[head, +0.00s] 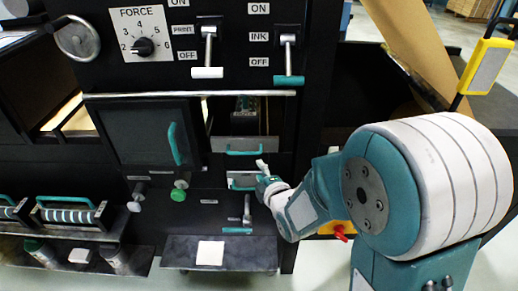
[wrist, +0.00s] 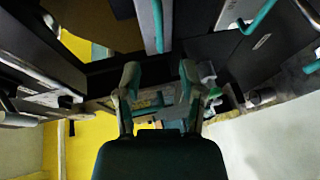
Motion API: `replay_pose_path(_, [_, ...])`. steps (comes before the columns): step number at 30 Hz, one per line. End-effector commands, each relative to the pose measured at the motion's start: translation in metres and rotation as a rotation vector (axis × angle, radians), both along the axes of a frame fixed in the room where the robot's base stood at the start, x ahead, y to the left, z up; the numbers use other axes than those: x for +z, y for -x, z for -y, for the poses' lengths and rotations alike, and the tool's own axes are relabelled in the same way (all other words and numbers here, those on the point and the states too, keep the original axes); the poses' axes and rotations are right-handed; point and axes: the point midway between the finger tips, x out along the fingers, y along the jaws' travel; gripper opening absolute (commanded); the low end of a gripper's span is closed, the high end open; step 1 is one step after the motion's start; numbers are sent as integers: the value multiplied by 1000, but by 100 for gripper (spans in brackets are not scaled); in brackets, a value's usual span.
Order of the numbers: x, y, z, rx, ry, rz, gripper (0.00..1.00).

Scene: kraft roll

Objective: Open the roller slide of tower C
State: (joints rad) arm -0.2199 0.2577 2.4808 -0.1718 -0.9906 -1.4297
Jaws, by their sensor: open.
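A dark tower of the machine (head: 190,50) fills the middle of the head view. On its front, right of the door, a teal handle (head: 243,153) sits below an open recess, and a second teal handle (head: 240,187) sits on a pale front just under it. I cannot tell which one belongs to the roller slide, and no tower letter is readable. My gripper (head: 263,175) is close to the right end of the lower handle, partly hidden by my own arm. In the wrist view my gripper (wrist: 159,80) is open, with nothing clearly between its fingers; a teal bar (wrist: 158,25) shows beyond them.
A dark door (head: 150,135) with an upright teal handle is to the left. Green and white knobs (head: 179,191) project below it. A small lever (head: 246,210) and a low shelf (head: 178,250) are below the handles. A brown roll (head: 410,45) leans at upper right.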

Motion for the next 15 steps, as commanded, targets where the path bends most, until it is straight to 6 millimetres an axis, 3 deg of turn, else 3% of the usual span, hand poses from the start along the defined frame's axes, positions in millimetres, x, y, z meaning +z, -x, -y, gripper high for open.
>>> replay_pose_path(5, [-4,-19,-12,2,2,1,51])
replay_pose_path(15, [-14,-76,-26,0,-5,0,51])
